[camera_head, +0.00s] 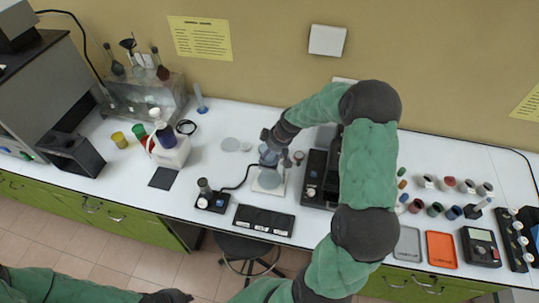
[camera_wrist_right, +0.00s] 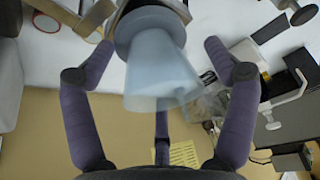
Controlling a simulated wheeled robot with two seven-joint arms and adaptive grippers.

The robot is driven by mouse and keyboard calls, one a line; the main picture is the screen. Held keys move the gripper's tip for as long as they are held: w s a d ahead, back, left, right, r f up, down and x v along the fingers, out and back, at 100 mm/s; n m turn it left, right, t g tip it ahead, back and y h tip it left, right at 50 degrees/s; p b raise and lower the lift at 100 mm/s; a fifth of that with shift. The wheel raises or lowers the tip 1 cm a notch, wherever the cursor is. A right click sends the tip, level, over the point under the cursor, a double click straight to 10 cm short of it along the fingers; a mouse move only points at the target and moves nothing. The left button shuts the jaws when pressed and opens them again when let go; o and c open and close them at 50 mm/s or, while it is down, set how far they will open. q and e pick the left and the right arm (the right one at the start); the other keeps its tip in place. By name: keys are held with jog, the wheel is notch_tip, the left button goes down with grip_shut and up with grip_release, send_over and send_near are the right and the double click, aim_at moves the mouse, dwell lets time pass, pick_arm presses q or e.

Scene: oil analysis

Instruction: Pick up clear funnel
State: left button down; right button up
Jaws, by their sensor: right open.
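My right gripper (camera_head: 281,138) is beside the funnel's far side in the head view. It is open around the funnel, and I see no clear contact. My left gripper (camera_head: 168,296) is at the bottom edge, away from the bench and mostly cut off; its jaws cannot be made out.
A black device (camera_head: 316,178) stands close right of the funnel, partly behind my right arm. Small jars and an orange tray (camera_head: 441,249) are at right.

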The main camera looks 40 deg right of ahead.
jog(key=c, duration=1.2)
